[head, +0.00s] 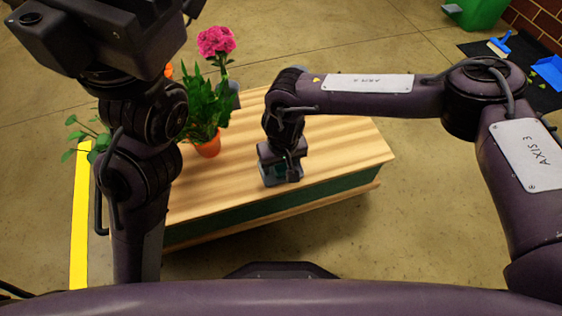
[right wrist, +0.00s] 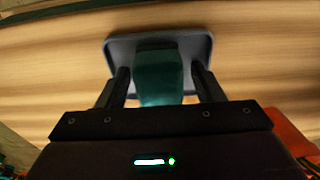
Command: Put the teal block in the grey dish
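The teal block (right wrist: 160,75) is in the right wrist view, between the two fingers of my right gripper (right wrist: 161,82). A narrow gap shows on each side of it, so the gripper looks open around the block. The grey dish (right wrist: 116,48) lies on the wooden top behind and around the block, which appears to be in it. In the head view my right gripper (head: 282,172) points down over the table, and its body hides the block and most of the dish. My left arm is raised at the left; its fingertips cannot be made out.
The wooden table (head: 345,150) has clear top to the right of my right gripper. An orange-red object (right wrist: 292,130) shows at the right in the right wrist view.

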